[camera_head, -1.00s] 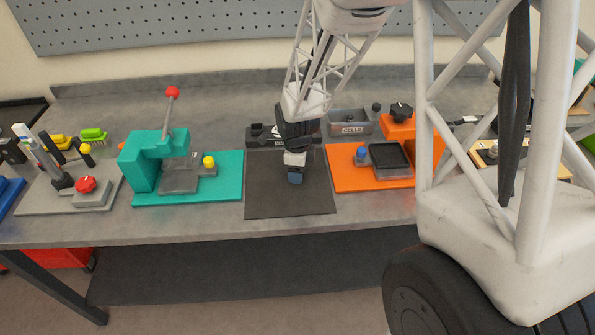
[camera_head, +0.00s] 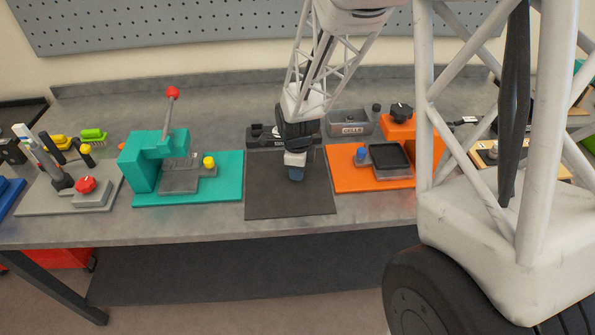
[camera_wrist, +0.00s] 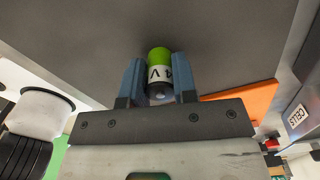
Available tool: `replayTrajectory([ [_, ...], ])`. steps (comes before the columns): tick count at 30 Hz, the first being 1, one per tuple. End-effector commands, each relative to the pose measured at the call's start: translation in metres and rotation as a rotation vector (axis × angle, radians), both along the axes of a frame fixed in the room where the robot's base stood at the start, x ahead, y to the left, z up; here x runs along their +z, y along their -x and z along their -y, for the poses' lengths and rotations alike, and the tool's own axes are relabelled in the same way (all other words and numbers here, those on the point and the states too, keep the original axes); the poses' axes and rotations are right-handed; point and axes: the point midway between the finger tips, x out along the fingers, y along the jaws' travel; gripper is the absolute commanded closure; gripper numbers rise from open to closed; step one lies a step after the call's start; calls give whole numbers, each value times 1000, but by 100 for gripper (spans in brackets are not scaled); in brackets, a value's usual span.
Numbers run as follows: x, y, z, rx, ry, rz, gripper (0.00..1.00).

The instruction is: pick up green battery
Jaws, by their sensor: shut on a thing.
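The green battery (camera_wrist: 159,58) shows in the wrist view as a short cylinder with a green end, a white band with dark lettering and a grey end. It sits between the two blue fingers of my gripper (camera_wrist: 158,82), which is shut on it. In the head view my gripper (camera_head: 296,175) is over the dark rubber mat (camera_head: 290,200), with its fingers pointing down. The battery cannot be made out in the head view; the gripper hides it. I cannot tell whether it touches the mat.
A teal press (camera_head: 145,165) with a red-knobbed lever stands left of the mat. An orange station (camera_head: 350,180) with a dark tray stands to the right. A grey bin marked CELLS (camera_head: 352,124) is behind. The mat's front part is clear.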

Motion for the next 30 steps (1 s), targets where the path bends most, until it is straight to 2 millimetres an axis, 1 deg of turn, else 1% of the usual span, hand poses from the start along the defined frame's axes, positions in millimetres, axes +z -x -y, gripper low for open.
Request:
replayTrajectory([
  [5, 1, 0, 0, 0, 0, 0, 97],
  [11, 6, 0, 0, 0, -1, 1, 97],
  [17, 22, 0, 0, 0, -1, 1, 97],
  [21, 38, 0, 0, 0, -2, 1, 97],
  [30, 40, 43, 8, 0, -1, -1, 97],
])
